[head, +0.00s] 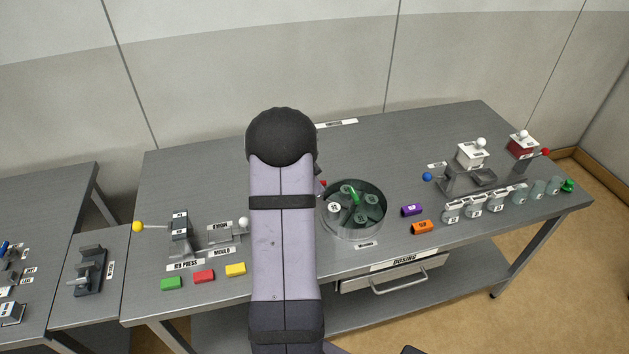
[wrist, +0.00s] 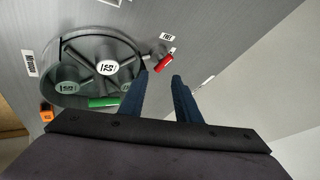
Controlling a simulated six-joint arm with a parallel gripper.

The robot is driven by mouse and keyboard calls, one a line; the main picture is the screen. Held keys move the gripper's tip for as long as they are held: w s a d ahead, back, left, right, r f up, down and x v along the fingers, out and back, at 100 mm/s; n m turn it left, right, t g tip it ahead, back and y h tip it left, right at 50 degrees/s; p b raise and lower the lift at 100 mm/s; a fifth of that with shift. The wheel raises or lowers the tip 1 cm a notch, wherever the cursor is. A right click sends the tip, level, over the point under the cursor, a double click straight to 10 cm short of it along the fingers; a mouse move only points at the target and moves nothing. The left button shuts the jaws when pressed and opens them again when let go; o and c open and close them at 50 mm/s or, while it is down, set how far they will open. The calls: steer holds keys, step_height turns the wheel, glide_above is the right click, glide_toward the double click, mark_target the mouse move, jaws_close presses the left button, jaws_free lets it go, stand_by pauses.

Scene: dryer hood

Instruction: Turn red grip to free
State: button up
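The red grip (wrist: 164,63) is a short red bar on a small grey fitting at the rim of a round grey drum (wrist: 70,97). In the head view only a bit of the red grip (head: 323,184) shows past my arm, left of the drum (head: 350,232). My gripper (wrist: 161,75) has its two dark blue fingers apart with nothing between them. In the wrist view the red grip lies just beyond the fingertips; contact cannot be told. The head view hides my gripper behind the arm.
The drum holds grey round parts and a green bar (wrist: 104,102). Purple (head: 412,210) and orange (head: 423,227) blocks lie right of it. Several grey cups and two lever machines stand farther right. A press (head: 180,226) and coloured blocks are at left. The table's back is mostly clear.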

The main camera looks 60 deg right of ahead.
steer(key=o, duration=0.3)
steer(key=w+d+n+t+y+b, duration=0.1)
steer(key=w+d+n+t+b, duration=0.1)
steer(key=w+n, duration=0.4)
steer(key=shift+w+d+r+t+y, duration=0.3)
steer(key=shift+w+d+r+t, duration=0.05)
steer(key=shift+w+d+t, duration=0.25)
steer(key=s+d+f+n+g+y+b, duration=0.1)
steer(key=s+d+n+g+y+b, duration=0.15)
steer(key=s+n, duration=0.4)
steer(key=shift+m, duration=0.25)
steer(key=shift+p+x, duration=1.45)
steer(key=shift+x, duration=2.25)
steer(key=shift+s, duration=0.1)
steer(key=c, duration=0.8)
